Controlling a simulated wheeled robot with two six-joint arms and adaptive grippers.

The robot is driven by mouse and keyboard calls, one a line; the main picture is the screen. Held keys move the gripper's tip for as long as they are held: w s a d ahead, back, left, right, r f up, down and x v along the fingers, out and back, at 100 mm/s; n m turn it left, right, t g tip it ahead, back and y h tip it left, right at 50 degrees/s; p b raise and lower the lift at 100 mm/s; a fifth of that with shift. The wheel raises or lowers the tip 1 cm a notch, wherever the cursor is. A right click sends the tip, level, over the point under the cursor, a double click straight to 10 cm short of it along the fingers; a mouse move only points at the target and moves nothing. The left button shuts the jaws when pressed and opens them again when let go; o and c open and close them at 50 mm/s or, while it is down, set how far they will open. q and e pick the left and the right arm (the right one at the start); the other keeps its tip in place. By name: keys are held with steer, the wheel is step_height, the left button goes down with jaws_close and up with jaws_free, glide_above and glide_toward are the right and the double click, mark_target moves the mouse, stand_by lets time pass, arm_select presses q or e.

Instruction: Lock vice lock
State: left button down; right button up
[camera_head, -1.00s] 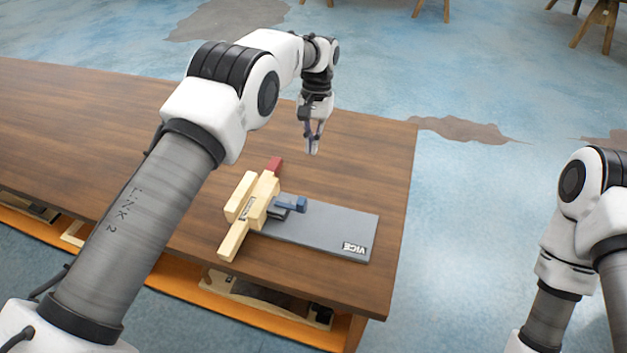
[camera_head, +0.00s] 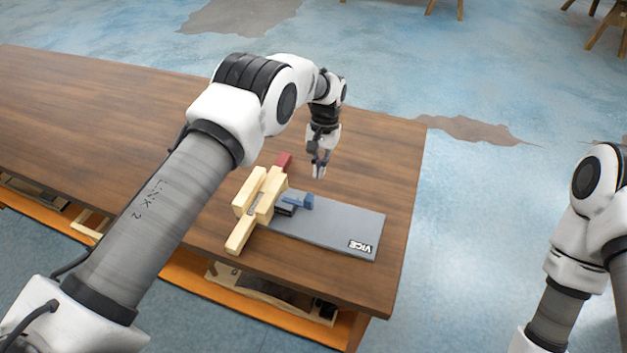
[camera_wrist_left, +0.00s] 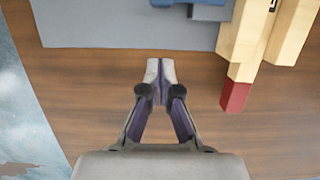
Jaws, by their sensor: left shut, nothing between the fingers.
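The vice is a pale wooden block assembly (camera_head: 256,205) on a grey base plate (camera_head: 340,222) marked "VICE", near the table's right end. It has a red end piece (camera_head: 284,161) at the back and a blue piece (camera_head: 300,203) on its right side. My left gripper (camera_head: 319,176) is shut and empty, behind the blue piece and right of the red end. In the left wrist view the shut fingertips (camera_wrist_left: 160,66) lie just short of the grey plate (camera_wrist_left: 130,28), left of the red end (camera_wrist_left: 236,95). My right gripper is outside the views.
The brown wooden table (camera_head: 130,120) is clear to the left of the vice. Its right edge lies close beyond the grey plate. A lower orange shelf (camera_head: 190,274) holds wooden items under the front edge. Stools stand far back.

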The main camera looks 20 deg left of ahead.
arm_select(q)
steer(key=shift+p+x, duration=0.35)
steer(key=shift+x, duration=0.6)
steer(key=s+p, duration=0.2)
steer(key=s, duration=0.1)
steer(key=shift+s+r, duration=0.15)
steer(key=shift+s, duration=0.4)
steer(key=shift+w+a+f, duration=0.1)
steer(key=shift+w+f, duration=0.05)
steer(key=shift+f, duration=0.1)
